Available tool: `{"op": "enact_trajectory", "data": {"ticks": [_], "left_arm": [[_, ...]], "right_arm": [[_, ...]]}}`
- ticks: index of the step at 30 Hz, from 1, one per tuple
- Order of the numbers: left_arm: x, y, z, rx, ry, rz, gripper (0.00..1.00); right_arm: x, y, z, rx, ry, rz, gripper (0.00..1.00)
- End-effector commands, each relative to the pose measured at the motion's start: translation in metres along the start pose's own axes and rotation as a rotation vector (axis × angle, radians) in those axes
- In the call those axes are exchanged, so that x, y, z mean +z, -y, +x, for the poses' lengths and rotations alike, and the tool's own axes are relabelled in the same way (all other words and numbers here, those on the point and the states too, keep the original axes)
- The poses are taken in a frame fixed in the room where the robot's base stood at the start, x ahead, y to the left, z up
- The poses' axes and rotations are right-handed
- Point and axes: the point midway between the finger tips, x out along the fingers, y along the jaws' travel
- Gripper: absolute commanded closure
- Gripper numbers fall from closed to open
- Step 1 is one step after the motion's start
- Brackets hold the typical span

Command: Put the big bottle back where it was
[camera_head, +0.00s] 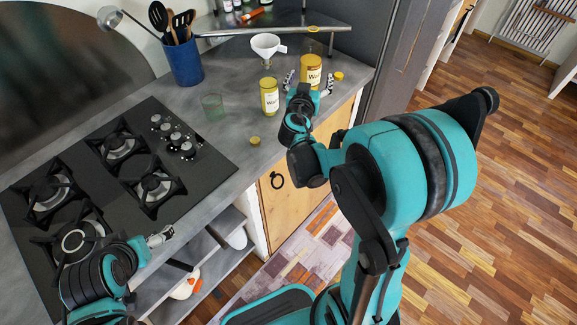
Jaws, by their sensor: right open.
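The big bottle (311,72), yellow in its lower part with a white label and a clear upper part, stands upright near the counter's right end. My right gripper (309,87) is open, with one finger on each side of the big bottle; I cannot tell whether they touch it. The gripper's body hides the front of the bottle's base. A smaller yellow bottle (269,97) with a similar label stands upright to the left. My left gripper (160,237) is at the lower left, by the counter's front edge near the hob; its finger gap is unclear.
A white funnel (267,45) is behind the smaller bottle. Yellow caps lie on the counter (255,141) and beside the big bottle (339,75). A greenish glass (213,107), a blue utensil holder (184,65), a raised shelf (270,31) and a black hob (112,170) surround some clear counter.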

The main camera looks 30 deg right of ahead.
Motion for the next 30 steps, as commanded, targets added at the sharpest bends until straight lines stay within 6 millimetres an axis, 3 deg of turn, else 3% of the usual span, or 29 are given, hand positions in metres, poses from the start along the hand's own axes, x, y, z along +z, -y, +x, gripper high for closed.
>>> {"op": "enact_trajectory", "data": {"ticks": [4, 8, 15, 18, 23, 30], "left_arm": [[0.000, 0.000, 0.000, 0.000, 0.000, 0.000, 0.00], [0.000, 0.000, 0.000, 0.000, 0.000, 0.000, 0.00], [0.000, 0.000, 0.000, 0.000, 0.000, 0.000, 0.00], [0.000, 0.000, 0.000, 0.000, 0.000, 0.000, 0.00], [0.000, 0.000, 0.000, 0.000, 0.000, 0.000, 0.00], [0.000, 0.000, 0.000, 0.000, 0.000, 0.000, 0.00]], "right_arm": [[0.009, -0.015, -0.059, -0.014, 0.199, -0.057, 0.18], [0.035, -0.018, -0.120, -0.094, 0.394, -0.127, 0.18], [0.090, -0.007, -0.242, -0.382, 0.680, -0.256, 0.18], [0.104, -0.001, -0.278, -0.491, 0.738, -0.291, 0.18], [0.114, 0.005, -0.305, -0.583, 0.774, -0.315, 0.18], [0.115, 0.006, -0.307, -0.592, 0.776, -0.318, 0.18]]}}
